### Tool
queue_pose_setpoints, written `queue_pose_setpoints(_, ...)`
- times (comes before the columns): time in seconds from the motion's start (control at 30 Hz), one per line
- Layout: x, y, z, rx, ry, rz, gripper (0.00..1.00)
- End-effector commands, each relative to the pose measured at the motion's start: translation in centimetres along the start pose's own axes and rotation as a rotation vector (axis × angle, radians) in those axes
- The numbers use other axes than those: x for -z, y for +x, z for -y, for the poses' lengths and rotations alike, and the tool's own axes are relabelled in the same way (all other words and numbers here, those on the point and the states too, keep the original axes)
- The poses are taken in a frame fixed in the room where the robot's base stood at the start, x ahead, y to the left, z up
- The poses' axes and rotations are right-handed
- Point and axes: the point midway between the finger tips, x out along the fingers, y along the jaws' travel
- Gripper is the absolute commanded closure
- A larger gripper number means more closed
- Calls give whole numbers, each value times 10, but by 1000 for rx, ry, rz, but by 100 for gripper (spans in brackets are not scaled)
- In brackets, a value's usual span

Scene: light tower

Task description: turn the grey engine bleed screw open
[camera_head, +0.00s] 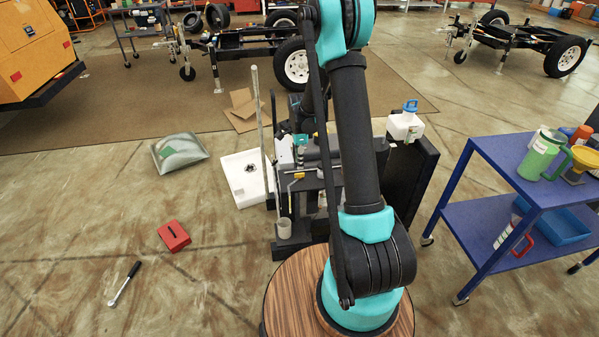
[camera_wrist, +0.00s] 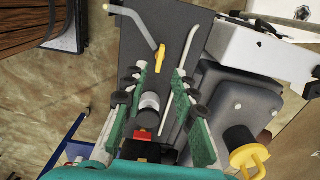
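In the wrist view my gripper (camera_wrist: 161,76) has its two green-padded fingers spread apart, with nothing held between the pads. A short grey cylinder with a lighter end (camera_wrist: 149,103) shows between the fingers, beside the left pad, with a red part below it. It may be the grey bleed screw, but I cannot be sure. Whether a pad touches it is unclear. A yellow lever (camera_wrist: 160,58) is beyond the fingertips on the dark engine body (camera_wrist: 140,36). In the head view the engine (camera_head: 310,180) stands behind my arm, which hides much of it and the fingertips.
A yellow-handled cap (camera_wrist: 248,158) sits on the dark housing right of the fingers, and a bent grey rod (camera_wrist: 133,22) is beyond them. In the head view a blue cart (camera_head: 535,170) stands at the right. A red box (camera_head: 174,236) and a ratchet (camera_head: 124,284) lie on the floor.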

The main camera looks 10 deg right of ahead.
Motion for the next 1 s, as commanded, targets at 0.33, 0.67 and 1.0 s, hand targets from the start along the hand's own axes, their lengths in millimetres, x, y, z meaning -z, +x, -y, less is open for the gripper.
queue_pose_setpoints(0.33,0,50,0,0,0,0,72)
queue_pose_setpoints(0.67,0,59,0,0,0,0,72)
queue_pose_setpoints(1.0,0,59,0,0,0,0,100)
